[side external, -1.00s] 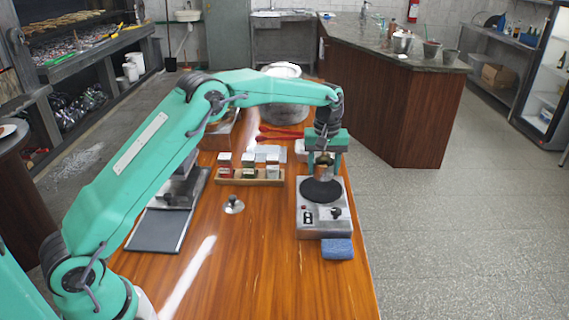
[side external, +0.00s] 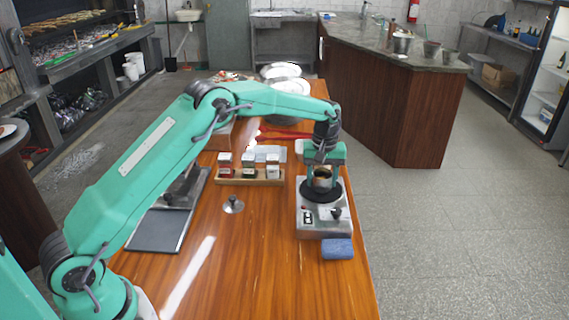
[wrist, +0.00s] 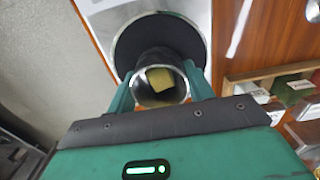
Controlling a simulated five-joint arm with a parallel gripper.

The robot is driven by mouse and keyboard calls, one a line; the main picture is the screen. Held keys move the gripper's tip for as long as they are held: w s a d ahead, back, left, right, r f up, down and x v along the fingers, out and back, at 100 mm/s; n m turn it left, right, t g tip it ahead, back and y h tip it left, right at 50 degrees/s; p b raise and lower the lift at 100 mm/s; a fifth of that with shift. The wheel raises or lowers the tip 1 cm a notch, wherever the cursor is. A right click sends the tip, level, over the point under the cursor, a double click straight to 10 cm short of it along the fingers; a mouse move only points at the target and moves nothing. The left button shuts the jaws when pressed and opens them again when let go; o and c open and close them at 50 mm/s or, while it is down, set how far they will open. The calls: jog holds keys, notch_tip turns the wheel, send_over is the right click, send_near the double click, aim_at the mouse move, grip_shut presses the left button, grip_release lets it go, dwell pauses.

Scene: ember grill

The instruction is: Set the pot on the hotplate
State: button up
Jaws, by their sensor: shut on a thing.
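The small metal pot (side external: 322,181) is upright between the fingers of my gripper (side external: 323,176), which is shut on it. The pot is over the round black plate of the hotplate (side external: 310,229). I cannot tell whether its base touches the plate. In the wrist view, my gripper (wrist: 160,87) holds the pot (wrist: 147,97) from both sides, with a yellowish patch inside its mouth. The hotplate's dark disc (wrist: 130,45) lies behind and below the pot.
A blue sponge (side external: 338,249) lies at the hotplate's front edge. A small metal lid (side external: 233,205) lies to the left. A wooden rack (side external: 250,181) with several small containers stands behind the lid. A dark flat tray (side external: 155,230) is further left. The wooden front of the table is clear.

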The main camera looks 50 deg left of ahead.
jog(key=o, duration=1.2)
jog(key=shift+f, duration=0.15)
notch_tip(320, 180, up, 12)
jog(key=shift+r, duration=0.15)
dwell(0.4)
